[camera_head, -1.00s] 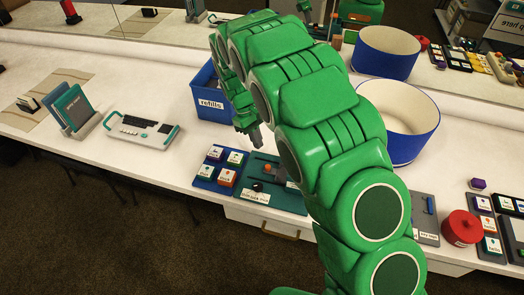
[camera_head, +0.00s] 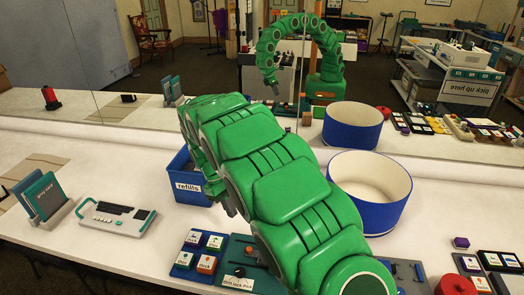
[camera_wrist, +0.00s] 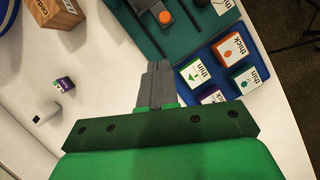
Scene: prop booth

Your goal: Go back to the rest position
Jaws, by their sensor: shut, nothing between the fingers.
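My gripper (camera_head: 230,210) hangs at the end of my green arm, over the white counter, just right of the blue refills bin in the head view. Part of it is hidden behind the arm. In the wrist view my gripper (camera_wrist: 155,68) shows its grey fingers together with nothing between them. Beyond the fingertips lie a dark green tray (camera_wrist: 190,35) with an orange knob and a blue tray (camera_wrist: 262,48) holding several small blocks labelled thick and thin. The fingers appear to be above the counter, apart from these things.
The refills bin (camera_head: 186,184) stands left of my gripper, and a round blue tub (camera_head: 370,222) stands to its right. A keyboard-like device (camera_head: 116,219) and a folder rack (camera_head: 48,206) are at the left. A mirror behind the counter reflects my arm.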

